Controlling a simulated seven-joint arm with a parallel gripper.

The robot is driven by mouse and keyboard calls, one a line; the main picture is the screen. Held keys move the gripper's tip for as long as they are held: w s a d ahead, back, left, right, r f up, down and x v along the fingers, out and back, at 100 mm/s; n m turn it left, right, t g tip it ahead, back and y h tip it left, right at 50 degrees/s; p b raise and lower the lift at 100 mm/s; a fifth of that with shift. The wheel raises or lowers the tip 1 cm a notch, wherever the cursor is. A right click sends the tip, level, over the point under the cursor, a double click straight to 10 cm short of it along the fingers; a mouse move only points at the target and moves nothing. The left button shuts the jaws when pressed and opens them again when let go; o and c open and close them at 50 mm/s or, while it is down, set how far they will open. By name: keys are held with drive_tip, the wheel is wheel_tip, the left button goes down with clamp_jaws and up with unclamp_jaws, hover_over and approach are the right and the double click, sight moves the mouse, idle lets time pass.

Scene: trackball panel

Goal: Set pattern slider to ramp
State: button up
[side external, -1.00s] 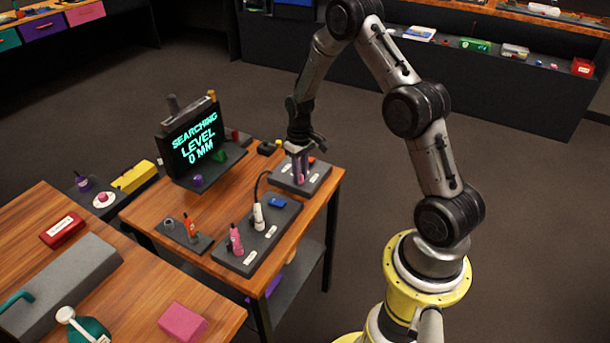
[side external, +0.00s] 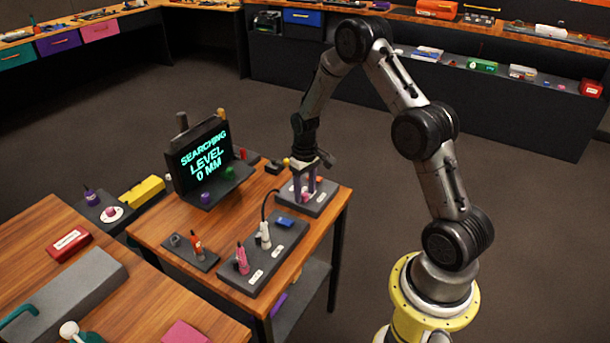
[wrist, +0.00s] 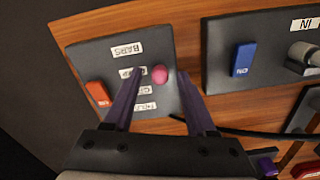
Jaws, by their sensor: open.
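The pattern slider's round pink knob (wrist: 159,75) stands on a grey panel (wrist: 87,58) with a column of white labels. The top label (wrist: 128,50) reads BARS. The knob is beside the second label (wrist: 130,71), which is partly covered by a finger and seems to read RAMP. Two lower labels are partly hidden. My gripper (wrist: 160,78) is open, with one purple finger on each side of the knob and gaps visible between. In the side view, my gripper (side external: 304,190) is down at the panel (side external: 325,197).
An orange switch (wrist: 97,94) sits on the same panel, left of my fingers. Another panel (wrist: 223,37) with a blue switch (wrist: 243,60) and a plug is close on the right. A black cable runs nearby. The monitor (side external: 203,155) reads SEARCHING LEVEL 0 MM.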

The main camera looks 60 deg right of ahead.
wheel_tip(320, 180, up, 13)
idle(0.4)
drive_tip(key=shift+a+r, duration=0.1)
wheel_tip(320, 180, up, 10)
drive_tip(key=r+n+t, duration=0.1)
drive_tip(key=n+t, duration=0.1)
hover_over(305, 194)
drive_tip(key=a, duration=0.6)
drive_tip(key=s+a+r+t, duration=0.2)
drive_tip(key=s+a+r, duration=0.4)
drive_tip(key=s+a+f, duration=0.1)
drive_tip(key=s+a, duration=0.2)
drive_tip(key=s, duration=0.5)
drive_tip(key=s+a+f+n+t, duration=0.1)
drive_tip(key=s+a, duration=0.2)
drive_tip(key=s, duration=0.6)
drive_tip(key=shift+s+a+f+t, duration=0.15)
drive_tip(key=shift+s+f+t, duration=0.1)
drive_tip(key=shift+f+t, duration=0.05)
